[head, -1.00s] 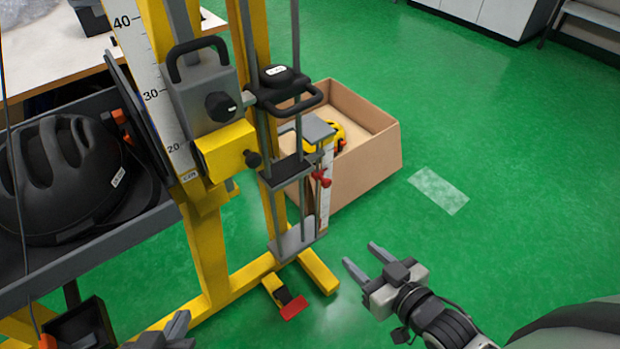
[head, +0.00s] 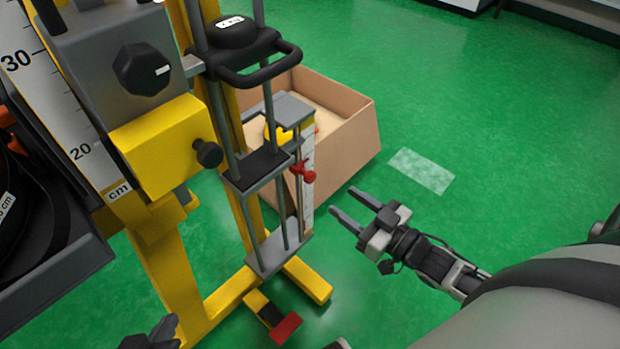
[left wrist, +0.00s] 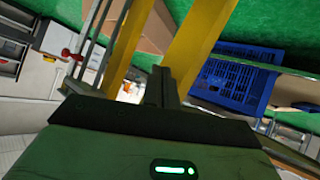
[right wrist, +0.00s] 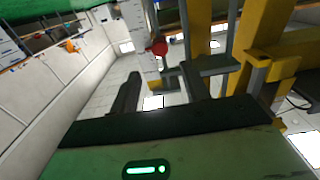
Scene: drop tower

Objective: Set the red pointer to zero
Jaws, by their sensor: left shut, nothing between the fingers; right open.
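The red pointer (head: 304,172) sits on a rod in front of a small white scale (head: 309,150) on the lower right of the yellow drop tower. It also shows in the left wrist view (left wrist: 70,54) and between and above the fingers in the right wrist view (right wrist: 157,47). My right gripper (head: 342,204) is open and empty, to the right of and a little below the pointer, apart from it. My left gripper (head: 158,334) is shut and empty at the bottom edge, left of the tower's foot. The scale's numbers are too small to read.
A black weight with a handle (head: 240,45) rides on the rods above. A grey and yellow carriage (head: 165,145) is at the left by the large cm scale. A cardboard box (head: 345,135) stands behind the pointer. A red-tipped pedal (head: 285,328) is below. Green floor is clear at right.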

